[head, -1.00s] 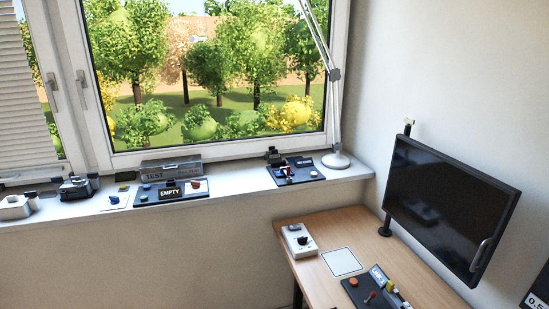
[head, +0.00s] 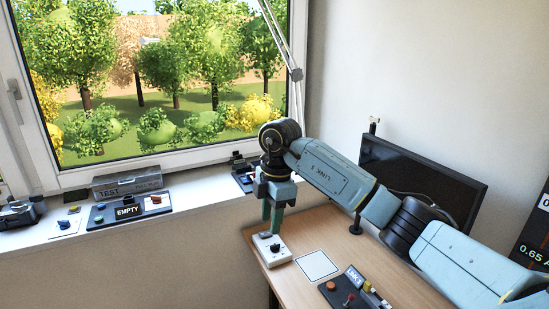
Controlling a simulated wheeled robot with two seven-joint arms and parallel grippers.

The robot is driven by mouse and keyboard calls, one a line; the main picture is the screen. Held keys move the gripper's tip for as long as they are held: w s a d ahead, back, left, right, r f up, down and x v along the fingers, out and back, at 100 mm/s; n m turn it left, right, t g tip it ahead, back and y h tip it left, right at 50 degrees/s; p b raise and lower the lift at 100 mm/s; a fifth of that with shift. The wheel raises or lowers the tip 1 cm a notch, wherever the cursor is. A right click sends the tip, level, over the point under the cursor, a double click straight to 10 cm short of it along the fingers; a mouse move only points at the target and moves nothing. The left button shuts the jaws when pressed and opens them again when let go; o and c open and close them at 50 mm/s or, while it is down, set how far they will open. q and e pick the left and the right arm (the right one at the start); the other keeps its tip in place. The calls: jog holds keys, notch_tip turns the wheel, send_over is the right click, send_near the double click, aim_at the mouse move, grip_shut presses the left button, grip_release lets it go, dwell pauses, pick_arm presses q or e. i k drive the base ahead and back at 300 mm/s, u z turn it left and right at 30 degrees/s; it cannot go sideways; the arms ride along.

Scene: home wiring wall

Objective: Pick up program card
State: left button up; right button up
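I cannot pick out the program card for certain. A white box with a dark knob (head: 275,250) stands at the desk's back left corner. A small grey-green piece (head: 265,235) shows at its back end, too small to identify. My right gripper (head: 272,228) points straight down over the back of this box, its teal fingertips close to it. Whether the fingers touch anything or are parted is not clear. A flat white square with a dark border (head: 317,265) lies on the desk right of the box. My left gripper is not in view.
A dark panel with coloured knobs (head: 350,291) lies at the desk's front. A monitor (head: 405,170) stands behind my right arm. The windowsill holds a TEST box (head: 128,184), a panel marked EMPTY (head: 128,211) and another panel (head: 241,178) partly behind my gripper.

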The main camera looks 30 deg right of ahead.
aim_at(239, 160)
jog(key=z, duration=0.7)
jog(key=i, duration=1.75)
jog(key=u, duration=0.75)
jog(key=i, duration=0.45)
jog(key=z, duration=0.05)
